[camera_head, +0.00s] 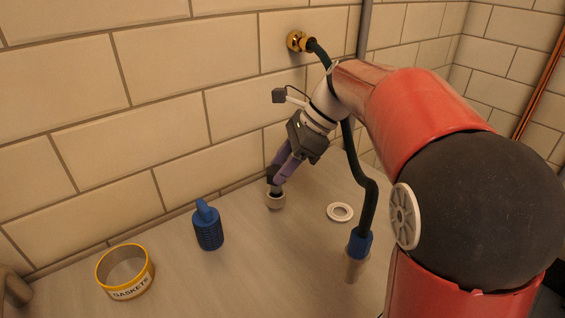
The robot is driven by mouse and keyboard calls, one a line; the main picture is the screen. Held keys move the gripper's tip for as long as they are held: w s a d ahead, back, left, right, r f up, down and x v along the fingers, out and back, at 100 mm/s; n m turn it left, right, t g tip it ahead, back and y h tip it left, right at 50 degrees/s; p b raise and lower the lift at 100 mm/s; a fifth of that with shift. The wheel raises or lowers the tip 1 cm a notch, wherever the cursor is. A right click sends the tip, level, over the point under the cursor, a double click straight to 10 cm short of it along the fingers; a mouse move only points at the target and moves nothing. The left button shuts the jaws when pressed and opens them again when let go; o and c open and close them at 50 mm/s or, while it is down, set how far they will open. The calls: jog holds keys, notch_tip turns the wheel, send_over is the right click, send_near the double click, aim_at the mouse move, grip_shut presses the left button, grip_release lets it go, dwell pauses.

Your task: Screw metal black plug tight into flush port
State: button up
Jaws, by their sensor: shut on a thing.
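My gripper (275,178) reaches down to the counter with its purple fingers close together. It is shut on a small dark plug (275,190), of which only a little shows between and below the fingertips. The plug is right at the top of a short pale, round port (275,202) standing on the counter. It looks roughly upright over the port's mouth. I cannot tell from this distance how deep the plug sits in it.
A yellow-rimmed gasket tin (126,289) and a blue ribbed object (208,229) stand left. A white ring (340,212) lies right of the port. A dark hose (364,195) runs from a brass wall fitting (299,41) to a blue-collared metal fitting (357,260). The tiled wall is close behind.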

jog(key=shift+f+b, duration=0.55)
jog(key=shift+f, duration=0.9)
jog(key=shift+s+m+t, duration=0.2)
jog(key=shift+m+t, duration=0.4)
jog(key=shift+m, duration=0.4)
jog(key=m, duration=0.1)
jog(key=m+t, duration=0.1)
jog(key=m, duration=0.1)
jog(key=m+t, duration=0.1)
jog(key=shift+s+a+m+h, duration=0.1)
jog(key=shift+s+m+h, duration=0.2)
jog(key=shift+h, duration=0.1)
jog(key=m+t, duration=0.1)
jog(key=m+t+h, duration=0.1)
jog(key=m, duration=0.1)
jog(key=shift+s+a+m, duration=0.1)
jog(key=shift+a+m, duration=0.05)
jog(key=shift+m, duration=0.15)
jog(key=shift+s+a+m+t+h, duration=0.1)
jog(key=shift+m+t+h, duration=0.35)
jog(key=shift+m, duration=0.45)
jog(key=shift+a+m+t+h, duration=0.1)
jog(key=shift+m+t+h, duration=0.15)
jog(key=shift+m+h, duration=0.55)
jog(key=o, duration=1.2)
jog(key=v, duration=0.6)
jog(key=shift+d, duration=0.15)
